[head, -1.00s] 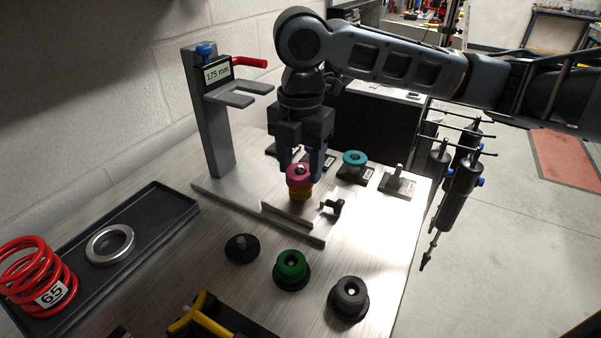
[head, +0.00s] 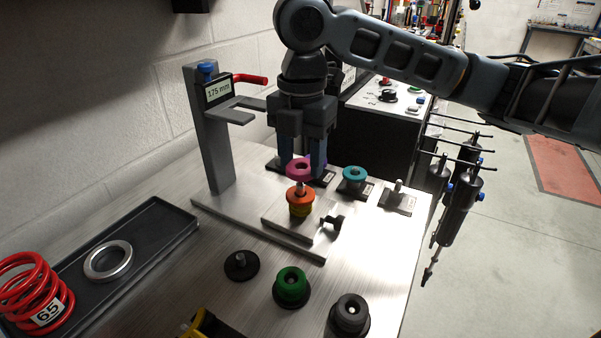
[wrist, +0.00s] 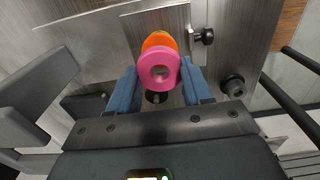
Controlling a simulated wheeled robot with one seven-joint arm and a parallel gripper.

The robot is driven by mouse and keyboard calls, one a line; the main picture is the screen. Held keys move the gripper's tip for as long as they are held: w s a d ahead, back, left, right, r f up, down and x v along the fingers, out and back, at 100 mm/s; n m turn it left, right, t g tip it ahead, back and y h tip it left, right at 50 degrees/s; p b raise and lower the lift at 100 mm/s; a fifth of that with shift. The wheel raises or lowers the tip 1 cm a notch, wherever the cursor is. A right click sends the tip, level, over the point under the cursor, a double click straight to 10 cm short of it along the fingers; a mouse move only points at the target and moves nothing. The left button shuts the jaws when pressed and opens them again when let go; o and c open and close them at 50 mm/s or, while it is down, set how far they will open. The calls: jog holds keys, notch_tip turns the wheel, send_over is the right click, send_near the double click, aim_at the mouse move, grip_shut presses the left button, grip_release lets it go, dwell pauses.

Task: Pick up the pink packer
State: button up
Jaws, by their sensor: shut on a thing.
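The pink packer (head: 300,169) is a ring with a centre hole, held between the two blue fingers of my gripper (head: 302,172). It is above and a little behind the orange packer (head: 300,194), apart from it. In the wrist view the pink packer (wrist: 158,81) is between the fingertips (wrist: 158,84) and partly covers the orange packer (wrist: 160,39).
A grey gauge stand (head: 207,140) marked 175 mm rises at left, its fork near my gripper. A teal packer (head: 355,174) and a bare post (head: 398,195) stand to the right. Green (head: 291,283) and grey (head: 349,310) packers stand in front. A tray (head: 150,225) holds a ring and red spring.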

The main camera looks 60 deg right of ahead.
jog(key=s+d+r, duration=0.5)
jog(key=d+r, duration=0.1)
jog(key=d, duration=0.4)
jog(key=shift+s+r+b, duration=0.3)
jog(key=shift+b, duration=0.1)
jog(key=shift+w, duration=0.1)
